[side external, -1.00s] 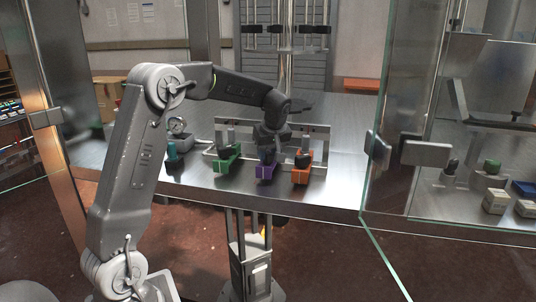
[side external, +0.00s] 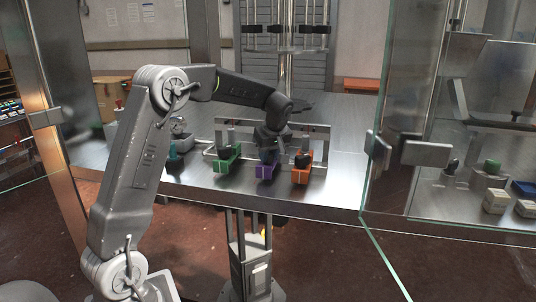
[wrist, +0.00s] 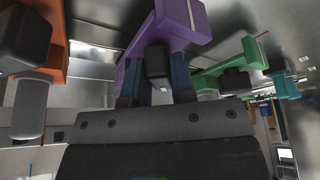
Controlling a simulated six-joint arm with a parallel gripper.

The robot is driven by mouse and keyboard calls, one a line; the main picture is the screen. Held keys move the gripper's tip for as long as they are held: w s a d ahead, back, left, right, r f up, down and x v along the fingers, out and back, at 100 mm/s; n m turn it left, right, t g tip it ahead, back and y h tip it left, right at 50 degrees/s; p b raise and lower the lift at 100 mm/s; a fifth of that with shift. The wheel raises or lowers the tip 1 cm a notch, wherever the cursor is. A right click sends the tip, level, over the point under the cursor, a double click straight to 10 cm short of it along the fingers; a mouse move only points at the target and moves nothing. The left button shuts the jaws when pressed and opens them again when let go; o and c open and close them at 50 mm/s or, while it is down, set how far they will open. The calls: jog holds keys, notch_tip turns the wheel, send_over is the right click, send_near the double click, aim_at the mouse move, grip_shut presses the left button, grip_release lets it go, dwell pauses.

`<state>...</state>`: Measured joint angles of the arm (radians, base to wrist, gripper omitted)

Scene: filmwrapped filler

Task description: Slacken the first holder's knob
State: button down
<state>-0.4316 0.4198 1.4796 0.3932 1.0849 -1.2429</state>
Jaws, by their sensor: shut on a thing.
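Three holders stand in a row on the metal table: a green holder (side external: 227,163), a purple holder (side external: 266,172) and an orange holder (side external: 301,176). Each has a dark knob. My gripper (side external: 268,153) is down over the purple holder. In the wrist view, the purple holder (wrist: 186,18) is in the middle, with the orange holder (wrist: 58,45) at left and the green holder (wrist: 225,68) at right. The blue-tipped fingers of my gripper (wrist: 157,84) are on both sides of the purple holder's black knob (wrist: 158,62), shut on it. The picture does not show whether the knob is loose.
A pale metal frame (side external: 320,127) stands behind the holders. A teal item and a grey device (side external: 183,141) are to the left, partly behind my arm. A glass panel with a metal bracket (side external: 425,153) stands at right. The table front is clear.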

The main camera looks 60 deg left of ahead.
jog(key=c, duration=1.2)
grip_release()
jog(key=shift+c, duration=0.2)
jog(key=v, duration=1.4)
jog(key=shift+a, duration=0.1)
jog(key=s+d+m+t+h, duration=0.2)
jog(key=s+d+m+t, duration=0.1)
jog(key=s+d+m, duration=0.75)
jog(key=s+d+f+m+t+h, duration=0.2)
jog(key=s+d+f+m, duration=0.5)
jog(key=s+d, duration=0.4)
jog(key=shift+s+f+h, duration=0.3)
jog(key=shift+s+f, duration=0.45)
jog(key=shift+s, duration=0.35)
